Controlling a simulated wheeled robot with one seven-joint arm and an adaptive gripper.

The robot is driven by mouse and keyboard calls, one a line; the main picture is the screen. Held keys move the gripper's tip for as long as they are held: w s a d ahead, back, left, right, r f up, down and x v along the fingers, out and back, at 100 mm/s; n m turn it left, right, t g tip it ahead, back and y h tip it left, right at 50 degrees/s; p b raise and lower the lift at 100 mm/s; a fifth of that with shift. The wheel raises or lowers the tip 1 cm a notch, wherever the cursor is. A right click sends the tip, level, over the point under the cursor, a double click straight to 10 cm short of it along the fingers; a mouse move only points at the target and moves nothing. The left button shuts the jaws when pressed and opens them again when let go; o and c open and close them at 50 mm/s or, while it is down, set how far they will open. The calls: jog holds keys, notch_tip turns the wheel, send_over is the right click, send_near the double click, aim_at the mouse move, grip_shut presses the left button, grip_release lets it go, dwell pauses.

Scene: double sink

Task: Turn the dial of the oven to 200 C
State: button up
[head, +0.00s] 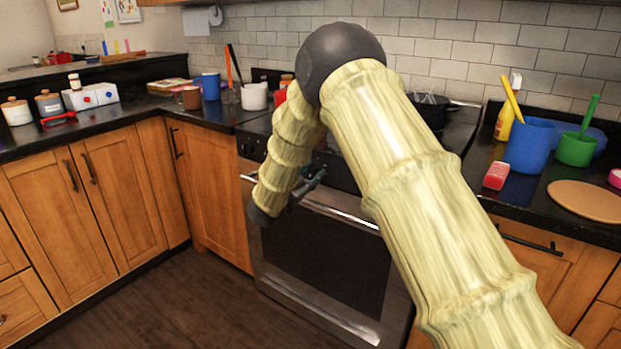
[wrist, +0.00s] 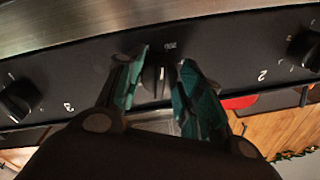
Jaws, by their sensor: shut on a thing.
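The oven (head: 325,262) stands in the middle of the head view, with a steel-framed dark door and a black control panel above it. My gripper (head: 300,190) is at that panel, partly hidden by my own arm. In the wrist view the dial (wrist: 156,76) is a black knob with a pale pointer line, on the dark panel. My gripper (wrist: 158,84) is shut on the dial, with one green-padded finger on each side of it. Small white markings show just above the dial; I cannot read them surely.
Other black knobs sit on the panel, one at the left (wrist: 18,98) and one at the right (wrist: 304,48) of the wrist view. The oven's handle bar (head: 340,212) runs below the panel. Counters with mugs and a blue jug (head: 529,146) flank the oven. The floor in front is clear.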

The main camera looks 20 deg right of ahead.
jog(key=shift+f+m+b, duration=0.1)
jog(key=shift+m+b, duration=0.45)
jog(key=shift+m, duration=1.05)
jog(key=o, duration=1)
jog(key=shift+a, duration=0.1)
jog(key=v, duration=1.2)
jog(key=shift+f, duration=0.1)
jog(key=shift+w, duration=0.1)
